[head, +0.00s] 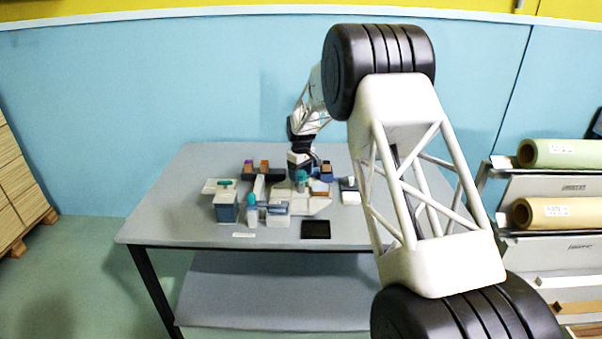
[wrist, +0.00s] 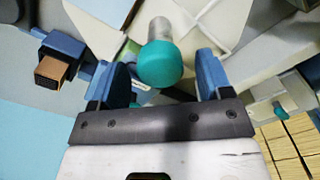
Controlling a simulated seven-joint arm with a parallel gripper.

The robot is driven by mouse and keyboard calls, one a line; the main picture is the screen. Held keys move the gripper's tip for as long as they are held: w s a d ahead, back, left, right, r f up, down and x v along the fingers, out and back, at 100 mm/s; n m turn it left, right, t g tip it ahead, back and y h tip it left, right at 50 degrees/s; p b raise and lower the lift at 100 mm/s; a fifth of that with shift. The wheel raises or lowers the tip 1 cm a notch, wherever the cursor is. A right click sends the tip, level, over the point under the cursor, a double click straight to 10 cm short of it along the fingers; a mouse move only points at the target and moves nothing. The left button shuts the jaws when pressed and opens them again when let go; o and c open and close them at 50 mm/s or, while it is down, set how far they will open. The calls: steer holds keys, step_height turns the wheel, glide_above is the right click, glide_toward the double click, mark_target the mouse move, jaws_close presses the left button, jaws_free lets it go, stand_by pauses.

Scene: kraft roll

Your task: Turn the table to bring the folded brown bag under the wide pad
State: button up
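My gripper (wrist: 160,80) is open. Its two blue fingers stand on either side of a teal knob (wrist: 163,63) on a metal post, with gaps visible on both sides. In the head view my gripper reaches down to the rear middle of the table device, and the teal knob (head: 303,176) shows just below it. A pale plate (head: 312,206) lies under the knob; its flat, angular panels also show in the wrist view (wrist: 215,18). A small brown patch (head: 320,187) on it may be the folded bag. I cannot make out which part is the wide pad.
The device stands on a grey table (head: 185,215). A blue-grey box (head: 226,208) with a white top is at left, and a teal-topped post (head: 252,205) stands in front. A black tray (head: 316,230) lies at the front. A dark holder with a brown block (wrist: 52,68) is nearby.

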steer(key=shift+r, duration=3.9)
